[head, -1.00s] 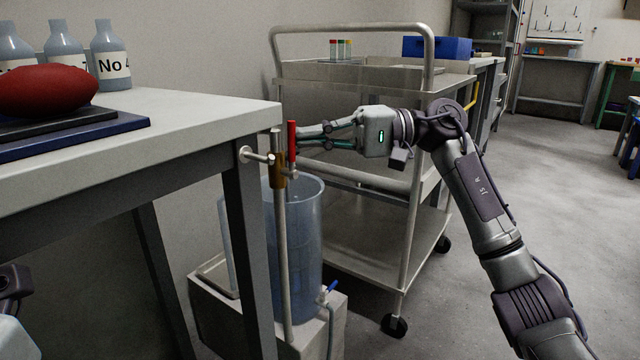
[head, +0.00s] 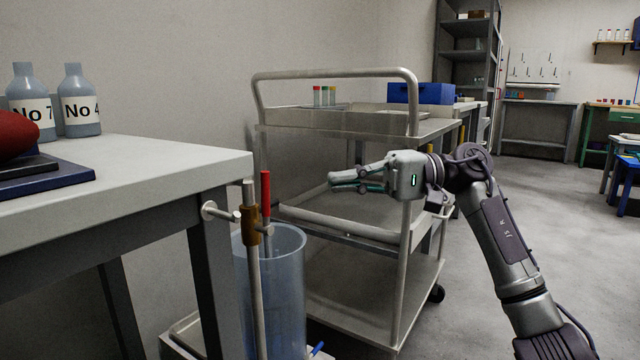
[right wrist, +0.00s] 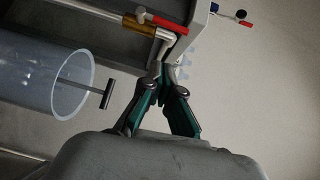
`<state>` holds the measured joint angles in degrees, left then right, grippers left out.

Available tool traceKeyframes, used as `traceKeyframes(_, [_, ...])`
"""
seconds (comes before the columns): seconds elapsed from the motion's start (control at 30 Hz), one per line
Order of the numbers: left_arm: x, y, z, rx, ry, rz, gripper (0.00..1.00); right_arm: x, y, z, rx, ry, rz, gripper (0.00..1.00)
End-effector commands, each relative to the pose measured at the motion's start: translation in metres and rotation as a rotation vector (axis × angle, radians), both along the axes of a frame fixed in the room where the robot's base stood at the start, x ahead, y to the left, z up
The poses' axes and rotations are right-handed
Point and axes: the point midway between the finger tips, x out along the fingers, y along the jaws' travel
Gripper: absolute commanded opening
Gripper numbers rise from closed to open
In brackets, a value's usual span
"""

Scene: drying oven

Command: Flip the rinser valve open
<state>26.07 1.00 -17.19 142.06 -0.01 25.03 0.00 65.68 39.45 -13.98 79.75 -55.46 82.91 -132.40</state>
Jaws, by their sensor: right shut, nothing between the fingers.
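The rinser valve has a red handle (head: 265,193) standing upright beside a brass body (head: 250,225) on a thin metal pipe at the table's corner. In the right wrist view the red handle (right wrist: 168,24) and brass body (right wrist: 138,27) show at the top. My right gripper (head: 332,182) is to the right of the handle, apart from it, with its fingers pointing left. It is shut and empty; its fingertips (right wrist: 166,80) meet in the right wrist view. My left gripper is out of view.
A translucent blue cylinder (head: 284,290) stands below the valve. The grey table (head: 150,165) is at left with labelled bottles (head: 80,105). Open floor lies to the right.

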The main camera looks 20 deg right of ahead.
Motion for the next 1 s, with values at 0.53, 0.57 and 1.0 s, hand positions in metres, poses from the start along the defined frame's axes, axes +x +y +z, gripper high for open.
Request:
traceKeyframes(0.53, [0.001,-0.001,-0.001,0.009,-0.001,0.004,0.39,-0.005,-0.039,-0.001,0.001,0.0,0.001,0.0])
traceKeyframes(0.57, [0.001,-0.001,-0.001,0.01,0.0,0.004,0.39,-0.005,-0.039,-0.001,0.001,0.0,0.0,0.0])
traceKeyframes(1.0, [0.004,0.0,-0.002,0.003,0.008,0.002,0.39,-0.005,-0.039,-0.001,0.001,0.0,0.0,0.0])
